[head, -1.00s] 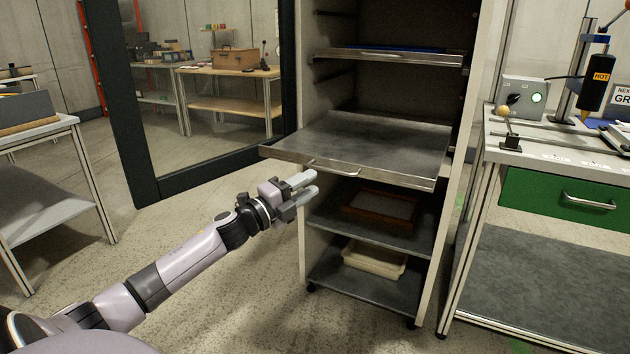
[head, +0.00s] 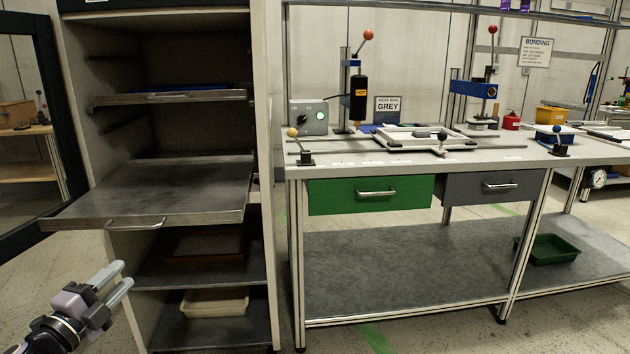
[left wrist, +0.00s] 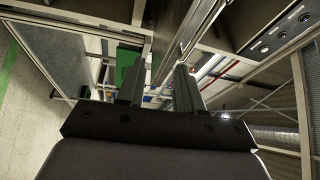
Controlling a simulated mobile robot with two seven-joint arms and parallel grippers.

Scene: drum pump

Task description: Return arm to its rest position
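My left gripper (head: 121,275) is at the lower left of the head view, in front of the open cabinet and below its pulled-out shelf. Its two grey fingers are apart and nothing is between them. In the left wrist view the fingers (left wrist: 157,88) also stand apart and empty. The pulled-out shelf (head: 160,190) is a bare metal tray with a handle (head: 134,224) on its front edge. The gripper is clear of the handle. My right gripper is not in view.
The cabinet holds a brown wooden tray (head: 205,261) and a cream tray (head: 215,302) on lower shelves. A workbench with a green drawer (head: 370,195) and a grey drawer (head: 490,188) stands to the right. A green bin (head: 553,250) sits on its lower shelf.

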